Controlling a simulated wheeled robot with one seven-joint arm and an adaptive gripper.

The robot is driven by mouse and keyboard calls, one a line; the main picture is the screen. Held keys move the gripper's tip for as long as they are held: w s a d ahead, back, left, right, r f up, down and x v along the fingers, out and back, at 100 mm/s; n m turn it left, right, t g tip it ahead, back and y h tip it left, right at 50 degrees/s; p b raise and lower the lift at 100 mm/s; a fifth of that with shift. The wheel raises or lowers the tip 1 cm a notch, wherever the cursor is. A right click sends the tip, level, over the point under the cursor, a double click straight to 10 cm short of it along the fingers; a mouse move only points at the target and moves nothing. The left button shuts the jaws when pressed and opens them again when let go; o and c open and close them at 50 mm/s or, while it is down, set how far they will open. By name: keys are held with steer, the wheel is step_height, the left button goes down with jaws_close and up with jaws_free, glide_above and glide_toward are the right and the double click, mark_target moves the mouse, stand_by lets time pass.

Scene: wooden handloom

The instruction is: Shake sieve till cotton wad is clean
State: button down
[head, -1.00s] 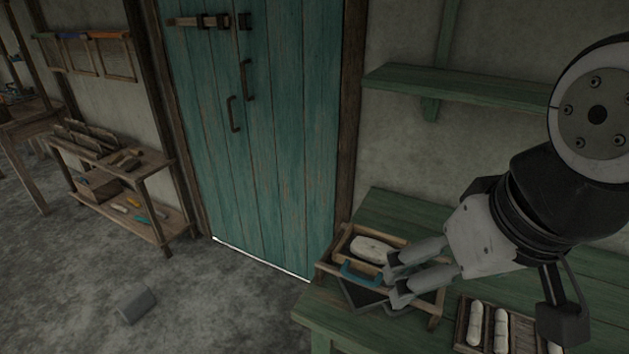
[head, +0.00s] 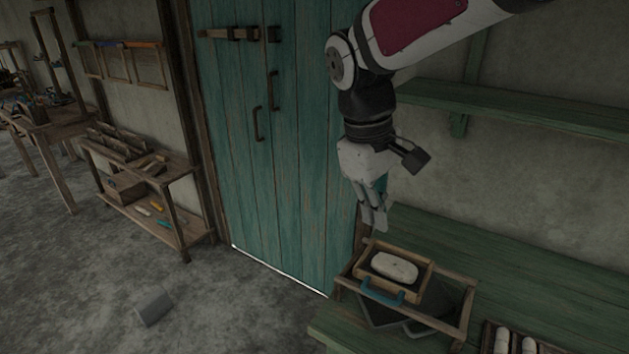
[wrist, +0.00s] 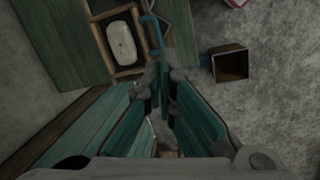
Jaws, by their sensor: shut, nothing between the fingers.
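The cotton wad (head: 394,267) is a pale oval lump lying in the small wooden sieve (head: 427,283), which has a teal handle (head: 382,293) at its front. The sieve rests on a larger wooden frame (head: 463,316) on the green bench. I cannot tell from here how clean the wad is. My gripper (head: 374,222) hangs above and behind the sieve, apart from it, with its fingers pointing down, shut and empty. The wrist view also shows the wad (wrist: 122,43), the sieve and the handle (wrist: 152,31) beyond my fingers.
The green bench (head: 480,240) runs to the right, with a wooden tray of pale rolls (head: 501,340) at the front. A green shelf (head: 520,112) is on the wall above. A teal door (head: 295,200) stands behind left. A grey block (head: 152,305) lies on the floor.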

mark_target(379, 294)
steer(key=w+a+f+n+g+h, duration=0.1)
steer(key=w+a+f+n+g, duration=0.1)
steer(key=w+a+f+n, duration=0.55)
steer(key=s+d+f+m+p, duration=0.1)
steer(key=d+f, duration=0.4)
steer(key=f, duration=0.9)
steer(key=shift+d+f+m, duration=0.2)
steer(key=shift+d+m, duration=0.2)
steer(key=shift+m, duration=0.45)
steer(key=s+d+p, duration=0.1)
steer(key=s+d, duration=0.1)
steer(key=s+d+p, duration=0.1)
steer(key=d, duration=0.2)
steer(key=shift+s+r, duration=0.15)
steer(key=shift+s, duration=0.25)
steer(key=shift+s+d+p, duration=0.15)
steer(key=shift+d+p, duration=0.05)
steer(key=shift+p, duration=0.1)
steer(key=shift+a, duration=0.15)
